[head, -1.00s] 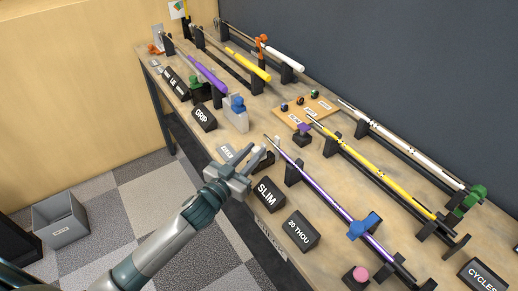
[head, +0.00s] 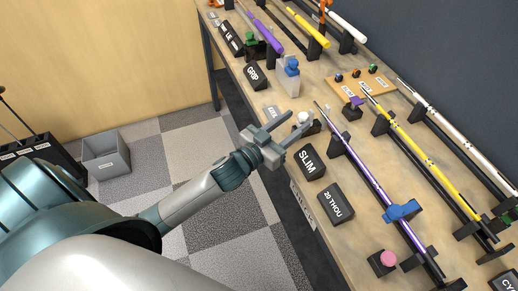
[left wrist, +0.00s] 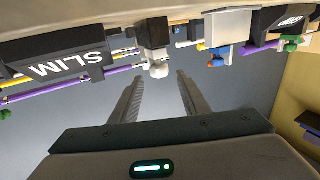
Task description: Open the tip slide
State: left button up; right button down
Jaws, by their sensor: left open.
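My left gripper (head: 304,121) is open at the table's front edge, fingers pointing toward the table. A small pale knob on a dark block (head: 303,117) shows at the fingertips, beyond the SLIM block. In the left wrist view the knob (left wrist: 158,70) appears between and just beyond the two open fingertips (left wrist: 158,78); I cannot tell whether they touch it. No part is clearly marked as the tip slide. A purple club shaft (head: 365,168) lies on dark stands behind, with a blue clamp (head: 402,211) on it. My right gripper is not in view.
The SLIM block (head: 306,162) and 20 THOU block (head: 336,203) stand along the front edge, near my gripper. A blue-topped white holder (head: 289,82) and the GRIP block (head: 254,76) stand farther back. A yellow club (head: 425,155) lies beyond. A grey bin (head: 106,155) is on the floor.

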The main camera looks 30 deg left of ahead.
pick_arm(q)
jog(key=b+v, duration=0.3)
jog(key=v, duration=1.1)
jog(key=shift+s+a+b, duration=0.15)
jog(key=shift+s+b, duration=0.05)
jog(key=shift+b, duration=0.15)
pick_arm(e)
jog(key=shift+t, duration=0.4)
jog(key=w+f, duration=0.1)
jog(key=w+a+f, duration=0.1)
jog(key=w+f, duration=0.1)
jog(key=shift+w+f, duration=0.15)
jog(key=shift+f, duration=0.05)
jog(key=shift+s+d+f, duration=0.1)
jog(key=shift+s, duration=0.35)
